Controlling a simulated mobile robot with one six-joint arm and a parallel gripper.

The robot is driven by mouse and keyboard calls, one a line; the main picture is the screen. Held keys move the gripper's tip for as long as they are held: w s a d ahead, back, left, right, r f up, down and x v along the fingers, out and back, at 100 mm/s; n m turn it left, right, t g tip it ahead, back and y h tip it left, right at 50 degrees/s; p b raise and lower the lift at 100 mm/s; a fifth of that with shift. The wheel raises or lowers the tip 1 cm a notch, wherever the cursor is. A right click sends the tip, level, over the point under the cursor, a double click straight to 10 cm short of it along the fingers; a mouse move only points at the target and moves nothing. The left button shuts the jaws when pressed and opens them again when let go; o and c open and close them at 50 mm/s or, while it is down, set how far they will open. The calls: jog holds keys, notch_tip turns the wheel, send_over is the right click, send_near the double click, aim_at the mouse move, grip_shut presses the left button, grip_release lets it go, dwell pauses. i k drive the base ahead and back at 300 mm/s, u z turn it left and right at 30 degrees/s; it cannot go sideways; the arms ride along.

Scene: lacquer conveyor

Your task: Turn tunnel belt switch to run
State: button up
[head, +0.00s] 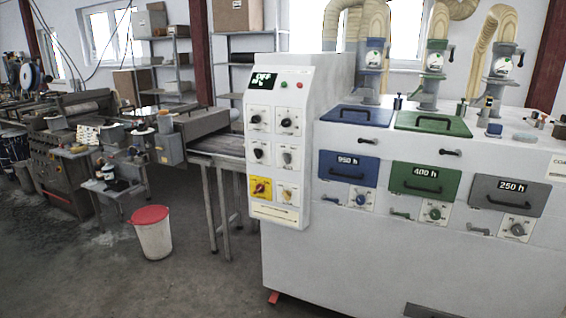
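A white control panel (279,212) faces me at the centre of the head view, on the left end of a large white machine. It carries a small dark display (263,82) with green text that seems to read "OFF" on its top line. Below are several rotary switches in two columns, among them black-knobbed ones such as the upper left switch (258,119), and a red knob on a yellow plate (261,188). The labels are too small to read, so I cannot tell which is the tunnel belt switch or its setting. My gripper is not in view.
A conveyor (217,146) runs into the machine from the left. A white bucket with a red lid (151,215) stands on the floor in front of it. Blue (348,170), green (424,181) and grey (503,195) hatches line the machine's front. The floor at the lower left is clear.

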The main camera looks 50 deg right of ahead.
aim_at(287, 157)
jog(key=i, duration=0.9)
jog(key=u, duration=0.05)
